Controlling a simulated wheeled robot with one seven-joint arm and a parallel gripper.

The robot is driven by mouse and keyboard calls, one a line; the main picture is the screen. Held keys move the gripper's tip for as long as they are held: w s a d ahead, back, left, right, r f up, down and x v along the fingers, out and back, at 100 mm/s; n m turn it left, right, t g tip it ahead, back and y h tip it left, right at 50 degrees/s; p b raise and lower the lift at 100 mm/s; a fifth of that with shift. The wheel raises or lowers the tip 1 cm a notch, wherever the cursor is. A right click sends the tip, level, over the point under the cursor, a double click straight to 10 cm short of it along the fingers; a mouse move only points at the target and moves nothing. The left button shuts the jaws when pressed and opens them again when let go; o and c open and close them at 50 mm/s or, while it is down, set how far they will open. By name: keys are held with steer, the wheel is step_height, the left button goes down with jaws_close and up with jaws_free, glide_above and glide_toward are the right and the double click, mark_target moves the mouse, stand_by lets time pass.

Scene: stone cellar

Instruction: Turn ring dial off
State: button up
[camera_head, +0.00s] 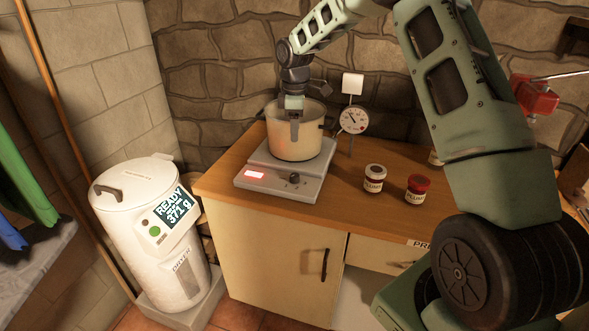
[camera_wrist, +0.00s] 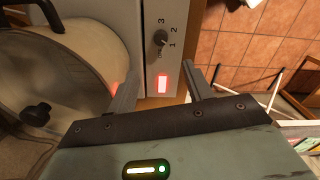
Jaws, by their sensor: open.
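The ring dial (camera_head: 294,178) is a small dark knob on the front of a grey hot plate (camera_head: 310,180). In the wrist view the dial (camera_wrist: 160,38) stands beside the marks 1, 2 and 3; I cannot tell which its pointer meets. A cream pot (camera_head: 290,146) stands on the plate. My gripper (camera_wrist: 163,73) is open and empty. In the head view it hangs in front of the pot, above the dial and apart from it.
A gauge (camera_head: 354,120) on a stand is right of the pot. A white dryer canister (camera_head: 140,225) stands left of the cabinet. The stone wall is close behind.

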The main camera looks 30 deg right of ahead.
mark_target(295, 175)
step_height(295, 175, down, 16)
steer(key=p, duration=0.3)
steer(key=shift+r+p, duration=0.15)
steer(key=shift+p, duration=0.2)
steer(key=c, duration=1)
